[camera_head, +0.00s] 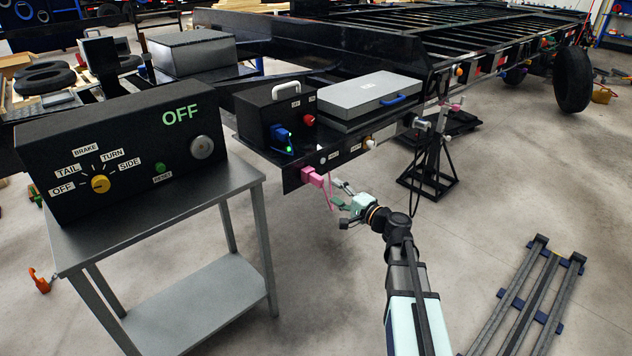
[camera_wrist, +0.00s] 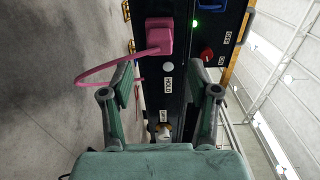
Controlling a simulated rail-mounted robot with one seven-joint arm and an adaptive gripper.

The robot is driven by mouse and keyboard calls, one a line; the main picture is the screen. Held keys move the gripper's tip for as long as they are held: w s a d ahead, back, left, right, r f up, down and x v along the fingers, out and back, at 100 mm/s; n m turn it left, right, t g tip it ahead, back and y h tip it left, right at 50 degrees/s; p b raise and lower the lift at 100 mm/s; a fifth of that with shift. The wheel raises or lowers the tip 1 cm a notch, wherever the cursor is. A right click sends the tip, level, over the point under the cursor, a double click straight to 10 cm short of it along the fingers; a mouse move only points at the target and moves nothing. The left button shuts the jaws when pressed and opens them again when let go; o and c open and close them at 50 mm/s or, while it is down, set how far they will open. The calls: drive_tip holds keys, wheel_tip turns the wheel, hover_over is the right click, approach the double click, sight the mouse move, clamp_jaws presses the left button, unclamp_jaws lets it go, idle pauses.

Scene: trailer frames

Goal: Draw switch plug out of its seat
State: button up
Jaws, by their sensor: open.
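A pink block (camera_head: 314,177) sits on the front face of the black trailer frame, with a thin pink cord at its side. I take it to be the switch plug in its seat; where plug and seat part is too small to tell. In the wrist view the pink block (camera_wrist: 159,36) is near the top, beyond my fingertips, and its pink cord (camera_wrist: 108,68) loops to the left and passes behind a finger. My gripper (camera_head: 342,194) is open, just right of the block. In the wrist view the space between my fingers (camera_wrist: 170,88) holds nothing.
A black box (camera_head: 270,118) with a blue plug (camera_head: 280,134) stands above. A grey table (camera_head: 255,185) with a control box (camera_head: 120,150) is at left.

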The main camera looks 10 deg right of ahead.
sight(322, 184)
drive_tip(key=shift+w, duration=0.1)
drive_tip(key=x, duration=0.7)
drive_tip(key=shift+a, duration=0.1)
drive_tip(key=shift+x, duration=0.85)
drive_tip(key=shift+b, duration=0.7)
idle(0.5)
clamp_jaws()
idle(0.4)
drive_tip(key=shift+b+v, duration=0.85)
drive_tip(key=shift+v, duration=2.15)
